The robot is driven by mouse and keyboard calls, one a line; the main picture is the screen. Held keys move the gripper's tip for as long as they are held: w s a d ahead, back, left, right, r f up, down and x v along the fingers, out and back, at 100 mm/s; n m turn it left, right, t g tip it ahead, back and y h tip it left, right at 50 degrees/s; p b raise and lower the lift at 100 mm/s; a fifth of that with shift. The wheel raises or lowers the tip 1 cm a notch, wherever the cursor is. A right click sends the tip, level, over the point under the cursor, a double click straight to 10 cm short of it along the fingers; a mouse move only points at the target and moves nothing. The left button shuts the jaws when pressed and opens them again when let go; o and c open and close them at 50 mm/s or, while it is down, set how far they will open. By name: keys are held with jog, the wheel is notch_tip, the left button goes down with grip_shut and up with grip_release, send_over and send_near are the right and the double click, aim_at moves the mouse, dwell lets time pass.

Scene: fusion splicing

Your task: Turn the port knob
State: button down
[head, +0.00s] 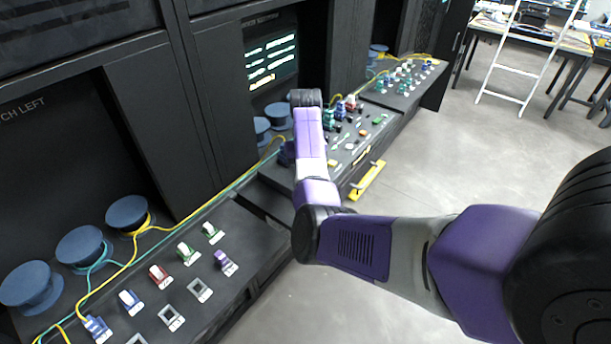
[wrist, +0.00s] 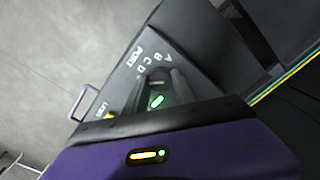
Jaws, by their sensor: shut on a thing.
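The port knob (wrist: 158,76) is a small dark knob on the dark console panel, below the white "PORT" and "A B C D" lettering in the wrist view. My gripper (wrist: 160,84) has its two dark fingers on either side of the knob and is shut on it. The fingers hide most of the knob, so I cannot tell which letter it points to. A small green-lit mark shows between the fingers. In the head view my arm reaches down to the left end of the middle console, and the knob cannot be made out there.
The middle console (head: 342,165) carries several coloured connectors and buttons right of my arm. A yellow bar (head: 369,181) sits at its front edge. The left console (head: 245,240) holds several connectors; blue spools (head: 80,246) and yellow and teal cables lie behind. Floor in front is clear.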

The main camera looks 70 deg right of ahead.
jog(key=c, duration=1)
grip_release()
jog(key=shift+c, duration=0.2)
notch_tip(320, 180, up, 7)
jog(key=shift+w+r, duration=0.1)
jog(key=shift+r, duration=0.35)
